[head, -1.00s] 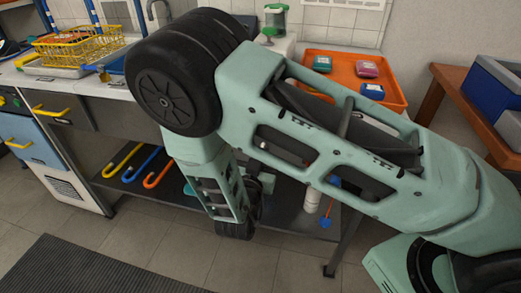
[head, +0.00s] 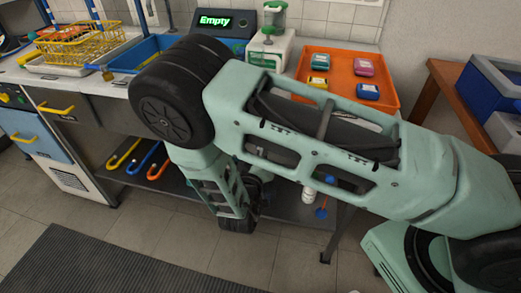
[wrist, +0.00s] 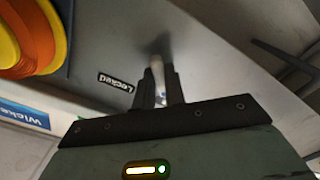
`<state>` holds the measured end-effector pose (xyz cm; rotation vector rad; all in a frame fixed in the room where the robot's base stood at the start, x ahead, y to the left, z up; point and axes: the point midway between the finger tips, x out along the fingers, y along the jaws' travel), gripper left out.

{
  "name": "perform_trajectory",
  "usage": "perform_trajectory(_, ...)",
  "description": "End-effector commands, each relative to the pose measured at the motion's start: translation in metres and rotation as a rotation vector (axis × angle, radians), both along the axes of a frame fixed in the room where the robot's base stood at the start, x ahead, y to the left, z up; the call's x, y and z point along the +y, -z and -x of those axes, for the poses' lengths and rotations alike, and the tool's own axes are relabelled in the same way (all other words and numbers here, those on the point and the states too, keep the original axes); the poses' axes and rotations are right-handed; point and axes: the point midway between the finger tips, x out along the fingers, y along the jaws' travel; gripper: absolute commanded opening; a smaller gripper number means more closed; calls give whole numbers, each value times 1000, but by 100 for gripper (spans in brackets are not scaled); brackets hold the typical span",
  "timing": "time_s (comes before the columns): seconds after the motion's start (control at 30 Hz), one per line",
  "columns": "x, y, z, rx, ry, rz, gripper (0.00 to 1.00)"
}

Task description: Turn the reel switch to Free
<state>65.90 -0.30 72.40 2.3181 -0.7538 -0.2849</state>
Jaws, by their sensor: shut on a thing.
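In the wrist view, my gripper (wrist: 164,88) is shut on the reel switch (wrist: 157,67), a small pale lever against a grey panel. Only a sliver of the lever shows between the dark fingers, so its exact angle is hard to tell. A "Locked" label (wrist: 116,82) is on the panel just left of the fingers. No "Free" label is visible. The orange and yellow reel (wrist: 35,35) is at the upper left of the wrist view. In the head view, my arm hides the switch and reel, and I cannot make out the fingertips.
On the bench, an orange tray (head: 386,112) holds several small coloured boxes. A display (head: 215,20) reads "Empty" beside a green-topped device (head: 270,45). A yellow wire basket (head: 80,50) is at the left. Coloured hooks (head: 125,152) are on the lower shelf.

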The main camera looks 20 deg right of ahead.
Motion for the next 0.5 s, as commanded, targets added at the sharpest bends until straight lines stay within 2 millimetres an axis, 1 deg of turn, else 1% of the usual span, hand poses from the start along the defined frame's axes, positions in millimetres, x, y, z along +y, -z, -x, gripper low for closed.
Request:
perform_trajectory(0.2, 0, 0, 1, 38, -1, 48, 0)
perform_trajectory(0.5, 0, 1, 1, 48, -1, 63, 0)
